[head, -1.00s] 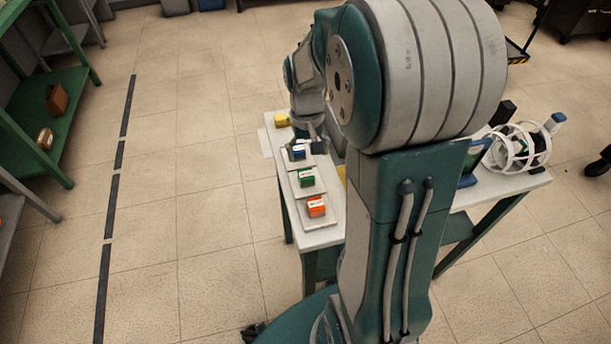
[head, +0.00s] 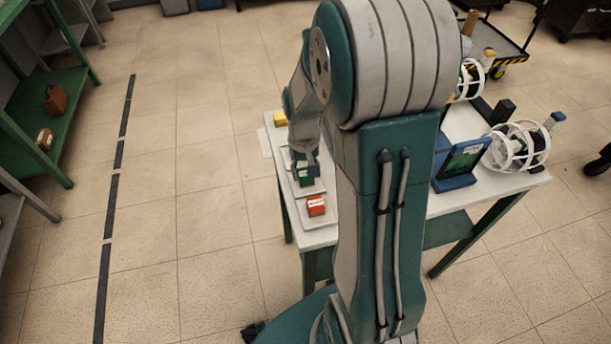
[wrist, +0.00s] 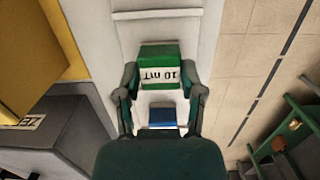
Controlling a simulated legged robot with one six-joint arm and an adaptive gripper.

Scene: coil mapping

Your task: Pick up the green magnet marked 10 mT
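The green magnet (head: 305,181) sits on a white tray (head: 295,190) on the table, partly hidden behind my gripper (head: 305,164) in the head view. The wrist view shows the green magnet (wrist: 159,55) close up, with its white label reading 10 mT upside down. My gripper (wrist: 160,74) is open there, with one finger at each side of the magnet. I cannot tell whether the fingers touch it. The blue magnet (wrist: 162,117) is just below it in the wrist view, partly covered by my gripper, and is hidden in the head view.
An orange magnet (head: 316,206) sits in front of the green one. A yellow block (head: 280,119) stands at the table's back left. A screen device (head: 460,163) and a white coil frame (head: 515,147) stand at the right. A green shelf (head: 55,100) is far left.

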